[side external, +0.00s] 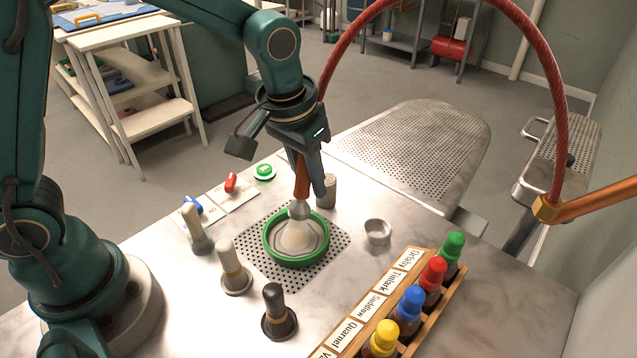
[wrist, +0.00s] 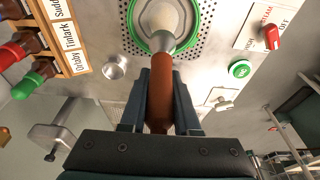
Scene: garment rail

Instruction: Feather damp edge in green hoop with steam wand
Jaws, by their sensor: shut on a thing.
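My gripper (side external: 305,174) is shut on the steam wand's red-brown handle (side external: 301,188) and holds it nearly upright. The wand's silver head (side external: 300,210) points down over the green hoop (side external: 268,249), with a whitish plume (side external: 297,236) below it. The hoop lies on the perforated plate, around pale grey cloth (side external: 312,244). In the wrist view the handle (wrist: 159,88) runs between both fingers, and the hoop (wrist: 201,22) is at the top.
A small metal cup (side external: 378,231) stands right of the hoop. A rack (side external: 398,285) of colour-capped bottles is in front. A red lever (side external: 230,183) and green button (side external: 264,171) sit behind. A red hose (side external: 345,45) arches overhead.

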